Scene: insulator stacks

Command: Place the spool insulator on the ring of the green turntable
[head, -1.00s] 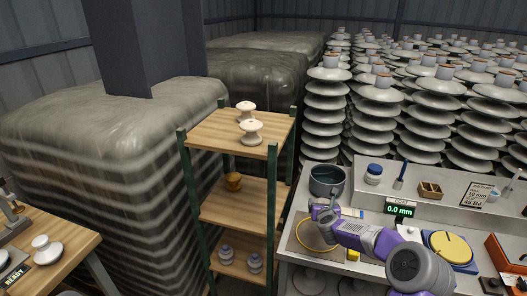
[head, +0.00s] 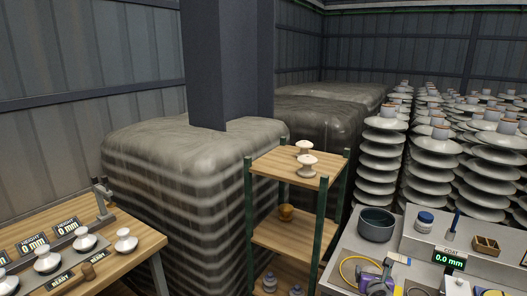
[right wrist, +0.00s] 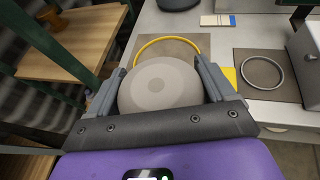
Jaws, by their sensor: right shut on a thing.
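My right gripper (head: 376,284) is at the bottom of the head view, by the yellow ring on the grey bench. In the right wrist view its fingers (right wrist: 160,88) are shut on a round, pale grey piece, which I take for the spool insulator (right wrist: 160,86). Only its broad round end shows; the rest is hidden. The yellow ring (right wrist: 150,44) lies on a brown mat just beyond the held piece. I cannot make out a green turntable in either view. My left gripper is not in view.
A shelf rack (head: 272,166) left of the bench carries two white insulators (head: 307,166) on top. A dark bowl (head: 376,224) stands behind the ring. A grey ring (right wrist: 262,70) lies on another mat. A wooden table (head: 150,243) at left holds several white insulators.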

